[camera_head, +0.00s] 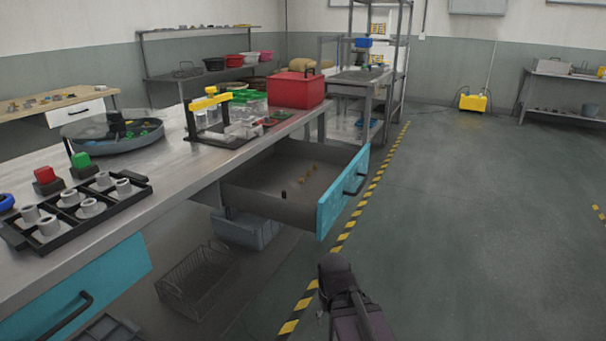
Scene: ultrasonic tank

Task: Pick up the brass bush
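An open drawer (254,196) with a blue front sticks out from under the workbench. Several small brass-yellow pieces lie on its floor toward the back right, including one piece (302,179) nearer to me. They are too small to tell which is the brass bush. A small dark upright piece (284,194) stands nearer the drawer's left side. Part of my dark arm shows at the bottom centre, in front of the drawer and apart from it. I cannot make out my gripper's fingers.
The workbench (170,168) carries a black rack (140,198) of grey cylinders, a round grey basin (100,143), a yellow-topped stand (207,101) and a red box (297,89). A wire basket (193,285) is below the drawer. The floor (465,220) to the right is clear.

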